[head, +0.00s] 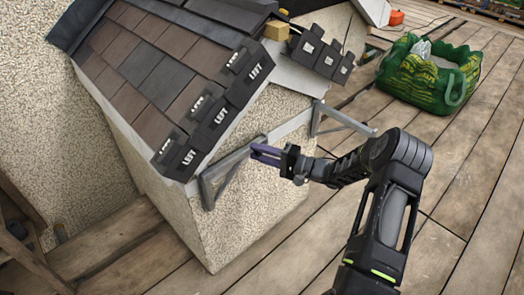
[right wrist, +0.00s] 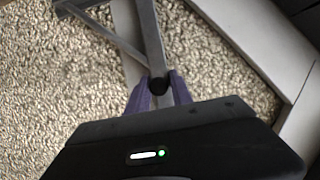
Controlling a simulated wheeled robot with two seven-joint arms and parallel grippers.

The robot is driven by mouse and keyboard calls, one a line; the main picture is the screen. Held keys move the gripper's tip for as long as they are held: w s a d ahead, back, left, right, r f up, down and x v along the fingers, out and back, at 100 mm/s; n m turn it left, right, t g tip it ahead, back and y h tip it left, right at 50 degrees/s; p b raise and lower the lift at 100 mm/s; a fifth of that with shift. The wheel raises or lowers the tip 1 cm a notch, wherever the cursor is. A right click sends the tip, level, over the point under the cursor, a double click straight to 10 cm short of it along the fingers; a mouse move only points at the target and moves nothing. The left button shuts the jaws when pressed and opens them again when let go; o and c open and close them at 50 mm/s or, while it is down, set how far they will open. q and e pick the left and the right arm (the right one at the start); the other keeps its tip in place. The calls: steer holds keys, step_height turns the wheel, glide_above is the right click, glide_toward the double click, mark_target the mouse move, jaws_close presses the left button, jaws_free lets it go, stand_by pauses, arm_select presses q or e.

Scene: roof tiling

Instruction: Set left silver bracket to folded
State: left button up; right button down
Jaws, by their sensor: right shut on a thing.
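The left silver bracket (right wrist: 150,38) is a grey metal triangle on the pebbled wall, below the eave. In the head view the left silver bracket (head: 207,188) has its upright at the wall's left part, and its top arm runs up and right, roughly along the wall face. My right gripper (head: 262,152) has purple fingers and is shut on the bracket's outer end. In the right wrist view the fingers (right wrist: 160,90) close around a dark round tip of the bracket. My left gripper is not in view.
A second silver bracket (head: 345,122) sticks out from the wall to the right. Dark tile stacks (head: 215,120) lie along the roof edge. A green bag (head: 430,75) stands on the wooden deck (head: 470,180), which is clear at front right.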

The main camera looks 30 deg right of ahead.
steer(key=shift+f, duration=0.25)
steer(key=c, duration=1.3)
jaws_free()
steer(key=shift+w, duration=0.15)
steer(key=shift+c, duration=0.2)
steer(key=shift+o, duration=0.5)
steer(key=shift+r, duration=0.1)
steer(key=v, duration=0.7)
steer(key=shift+s+d+p, duration=0.2)
steer(key=shift+s+p, duration=0.15)
steer(key=shift+p, duration=0.05)
